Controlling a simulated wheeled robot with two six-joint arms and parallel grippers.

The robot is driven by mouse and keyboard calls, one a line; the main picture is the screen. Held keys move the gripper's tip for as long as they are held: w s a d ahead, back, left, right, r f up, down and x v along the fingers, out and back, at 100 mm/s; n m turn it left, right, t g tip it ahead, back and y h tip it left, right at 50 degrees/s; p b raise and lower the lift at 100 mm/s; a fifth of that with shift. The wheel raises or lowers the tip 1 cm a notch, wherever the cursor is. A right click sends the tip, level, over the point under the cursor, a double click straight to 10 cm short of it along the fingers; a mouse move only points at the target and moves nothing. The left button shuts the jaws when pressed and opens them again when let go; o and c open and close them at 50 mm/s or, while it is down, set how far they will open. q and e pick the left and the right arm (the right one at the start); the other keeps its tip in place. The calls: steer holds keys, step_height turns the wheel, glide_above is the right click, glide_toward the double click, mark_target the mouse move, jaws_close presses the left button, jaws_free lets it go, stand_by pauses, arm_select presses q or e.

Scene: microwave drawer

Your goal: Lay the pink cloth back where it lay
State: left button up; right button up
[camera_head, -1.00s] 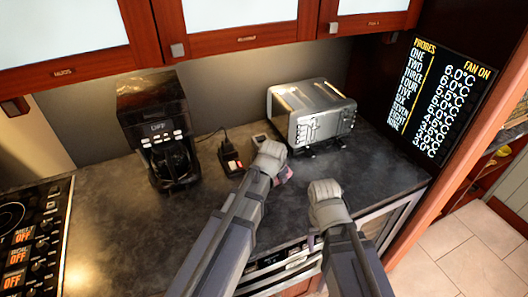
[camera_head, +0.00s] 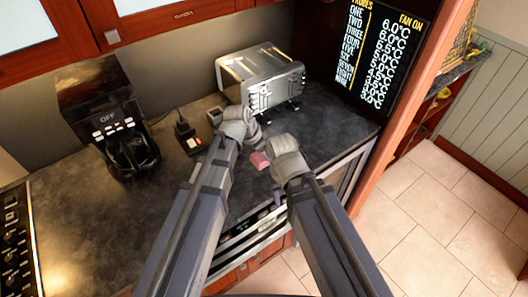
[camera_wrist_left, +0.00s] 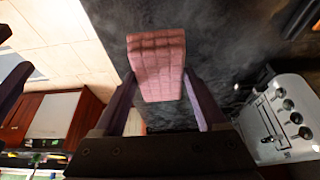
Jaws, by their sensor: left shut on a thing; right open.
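The pink cloth (camera_head: 260,159) is a small folded pad at my left gripper (camera_head: 257,149), just over or on the dark counter right of the middle. In the left wrist view the cloth (camera_wrist_left: 156,55) sits between the two dark purple fingers of the left gripper (camera_wrist_left: 160,88), which is shut on it. I cannot tell whether the cloth touches the counter. My right gripper (camera_head: 279,192) is open near the counter's front edge, to the right of the cloth. Its fingers are mostly hidden by its own wrist.
A silver toaster (camera_head: 262,80) stands behind my left gripper. A black coffee maker (camera_head: 108,120) stands at the left, with a small black and red device (camera_head: 188,136) between them. A lit temperature panel (camera_head: 375,50) is at the right.

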mark_target(258, 157)
arm_select(q)
steer(key=shift+f+b, duration=3.25)
steer(key=shift+f, duration=0.1)
steer(key=o, duration=1.6)
steer(key=shift+c, duration=0.2)
steer(key=shift+r, duration=0.15)
steer(key=p+v, duration=0.7)
steer(key=shift+a+r, duration=0.1)
steer(key=shift+r, duration=0.25)
steer(key=shift+f, duration=0.1)
